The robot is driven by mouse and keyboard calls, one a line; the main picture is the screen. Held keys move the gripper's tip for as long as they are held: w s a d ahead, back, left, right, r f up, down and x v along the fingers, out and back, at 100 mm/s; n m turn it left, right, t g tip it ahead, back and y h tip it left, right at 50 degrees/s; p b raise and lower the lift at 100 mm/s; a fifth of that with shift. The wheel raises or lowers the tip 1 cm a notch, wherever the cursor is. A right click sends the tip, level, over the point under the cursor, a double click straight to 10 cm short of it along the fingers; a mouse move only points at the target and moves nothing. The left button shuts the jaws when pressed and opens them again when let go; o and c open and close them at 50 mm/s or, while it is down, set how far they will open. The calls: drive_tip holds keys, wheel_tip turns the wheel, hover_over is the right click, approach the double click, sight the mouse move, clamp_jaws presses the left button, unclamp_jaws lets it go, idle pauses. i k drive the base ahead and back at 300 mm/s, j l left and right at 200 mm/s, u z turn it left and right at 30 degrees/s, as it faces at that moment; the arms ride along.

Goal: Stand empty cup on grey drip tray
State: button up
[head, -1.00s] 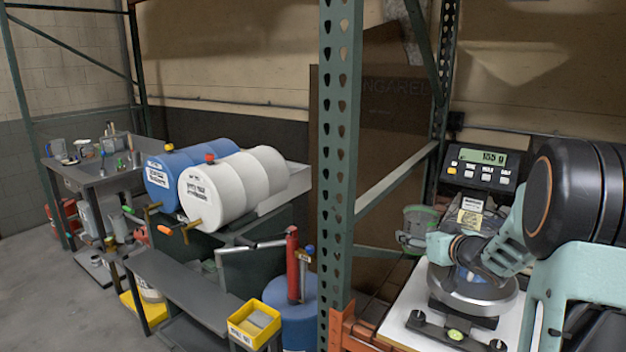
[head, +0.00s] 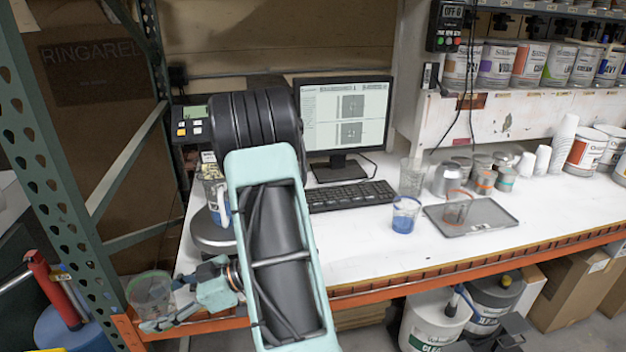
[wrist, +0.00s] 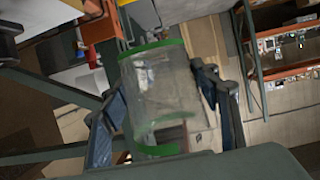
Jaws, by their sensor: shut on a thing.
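A clear cup with a green rim (head: 152,297) is held in my gripper (head: 160,318), off the left front corner of the white bench. In the wrist view the cup (wrist: 163,95) lies between the two dark fingers (wrist: 165,112) and looks see-through and empty. The grey drip tray (head: 500,222) lies on the bench at the right, well away from my gripper. A clear cup with an orange rim (head: 457,209) stands on the tray's left part. The right part of the tray is bare.
A cup with blue liquid (head: 404,217) stands just left of the tray. A clear beaker (head: 411,178) and several tins (head: 447,180) stand behind it. A keyboard (head: 347,196), monitor (head: 345,115) and round scale plate (head: 212,232) are on the bench. A green rack post (head: 50,140) rises at left.

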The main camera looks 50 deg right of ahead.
sight(486, 214)
drive_tip(key=z, duration=1.75)
drive_tip(key=i+l+z, duration=0.15)
drive_tip(key=z, duration=0.2)
drive_tip(key=i+l+z, duration=0.1)
drive_tip(key=z, duration=0.2)
drive_tip(key=i, duration=1)
